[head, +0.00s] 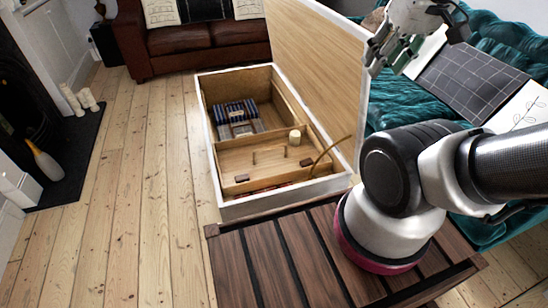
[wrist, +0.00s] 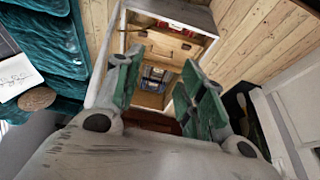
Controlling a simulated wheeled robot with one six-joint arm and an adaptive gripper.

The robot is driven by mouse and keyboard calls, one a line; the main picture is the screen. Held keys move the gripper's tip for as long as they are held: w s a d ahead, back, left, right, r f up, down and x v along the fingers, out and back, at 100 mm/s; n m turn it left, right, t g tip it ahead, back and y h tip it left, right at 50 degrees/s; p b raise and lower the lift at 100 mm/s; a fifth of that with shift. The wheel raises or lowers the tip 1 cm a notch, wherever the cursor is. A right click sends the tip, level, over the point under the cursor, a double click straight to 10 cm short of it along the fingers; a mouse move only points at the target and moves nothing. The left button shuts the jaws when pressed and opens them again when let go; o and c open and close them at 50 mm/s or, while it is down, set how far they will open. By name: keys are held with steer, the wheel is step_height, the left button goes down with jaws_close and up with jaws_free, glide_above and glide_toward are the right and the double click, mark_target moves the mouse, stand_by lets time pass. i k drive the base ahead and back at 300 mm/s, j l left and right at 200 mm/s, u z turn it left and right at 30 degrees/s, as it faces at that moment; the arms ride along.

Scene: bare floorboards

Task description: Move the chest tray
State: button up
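The open chest (head: 222,165) has white sides and a pale wood interior, with its tall lid (head: 320,60) standing up along the right side. A shallow wooden tray (head: 272,158) lies across the near part of the chest, with small dark pieces and a pale candle-like cylinder (head: 295,137) at it. The tray also shows in the wrist view (wrist: 172,43), beyond the fingers. My gripper (head: 381,52) is raised to the right of the lid, apart from the tray. In the wrist view its green-padded fingers (wrist: 160,72) are spread and nothing is between them.
A striped folded cloth (head: 236,110) lies in the chest's far part. A curved stick (head: 330,152) leans at its near right corner. A teal sofa (head: 400,103) is right, a brown leather sofa (head: 190,42) behind. Floorboards (head: 140,180) on the left are clear up to the hearth.

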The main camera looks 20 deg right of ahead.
mark_target(269, 159)
steer(key=i+j, duration=0.15)
steer(key=j, duration=0.2)
steer(key=i+j, duration=0.15)
steer(key=j, duration=0.25)
steer(key=i+j+z, duration=0.1)
steer(key=j, duration=0.25)
steer(key=i+j, duration=0.2)
steer(key=j, duration=0.15)
steer(key=i+j, duration=0.15)
steer(key=j, duration=0.25)
steer(key=j+z, duration=0.1)
steer(key=z, duration=0.65)
steer(key=j+z, duration=0.15)
steer(key=z, duration=0.2)
